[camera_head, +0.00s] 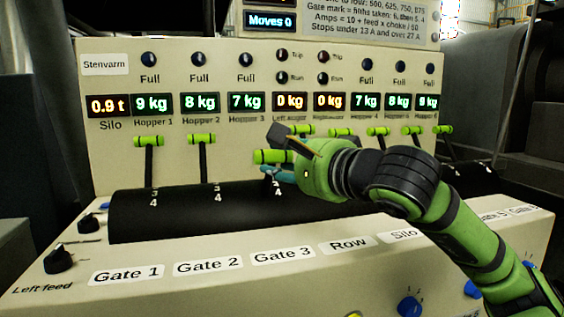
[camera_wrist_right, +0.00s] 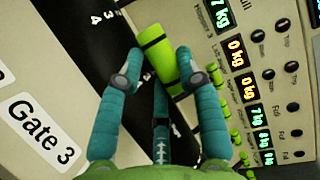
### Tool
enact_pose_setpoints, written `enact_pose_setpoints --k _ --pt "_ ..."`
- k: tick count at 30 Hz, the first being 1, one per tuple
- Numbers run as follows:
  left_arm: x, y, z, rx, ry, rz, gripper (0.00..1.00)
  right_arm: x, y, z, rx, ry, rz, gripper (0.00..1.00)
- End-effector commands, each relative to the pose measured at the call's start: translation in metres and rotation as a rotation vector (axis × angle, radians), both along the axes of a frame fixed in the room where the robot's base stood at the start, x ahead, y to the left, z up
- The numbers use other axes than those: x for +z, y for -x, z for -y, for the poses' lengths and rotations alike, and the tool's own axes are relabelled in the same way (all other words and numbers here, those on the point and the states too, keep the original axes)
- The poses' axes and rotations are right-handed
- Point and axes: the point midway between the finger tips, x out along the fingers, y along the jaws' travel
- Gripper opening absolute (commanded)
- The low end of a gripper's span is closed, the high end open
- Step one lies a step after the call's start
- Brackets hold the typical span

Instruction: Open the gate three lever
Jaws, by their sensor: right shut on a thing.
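The gate three lever has a bright green cross handle (camera_head: 270,156) on a dark stem, above the "Gate 3" label (camera_head: 283,254). Its handle sits lower and nearer than those of the gate one lever (camera_head: 148,140) and gate two lever (camera_head: 201,138). My right gripper (camera_head: 276,174) is at this lever, with its teal fingers partly hidden behind my wrist. My left gripper is not in view.
More green-handled levers (camera_head: 377,131) stand to the right, partly behind my right arm. The upright panel carries lit displays, with Hopper 3 (camera_head: 246,102) at 7 kg. A black knob (camera_head: 59,260) is at the front left, and a blue knob (camera_head: 409,305) at the front edge.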

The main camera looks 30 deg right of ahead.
Motion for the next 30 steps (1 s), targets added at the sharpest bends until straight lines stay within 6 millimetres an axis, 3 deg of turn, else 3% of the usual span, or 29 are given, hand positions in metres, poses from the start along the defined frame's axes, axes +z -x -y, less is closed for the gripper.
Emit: enact_pose_setpoints --k 1,3,16,30 --pt "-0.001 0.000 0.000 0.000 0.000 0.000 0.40 -0.006 0.000 -0.002 0.005 0.007 -0.016 0.39" --pt "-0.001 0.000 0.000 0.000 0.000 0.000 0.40 -0.006 0.000 -0.002 0.006 0.006 -0.016 0.60" --pt "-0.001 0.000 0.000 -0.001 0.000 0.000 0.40 -0.002 0.007 0.001 0.001 0.003 -0.007 0.60" --pt "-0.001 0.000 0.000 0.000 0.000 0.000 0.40 0.005 0.095 0.015 -0.004 0.007 -0.011 0.60"
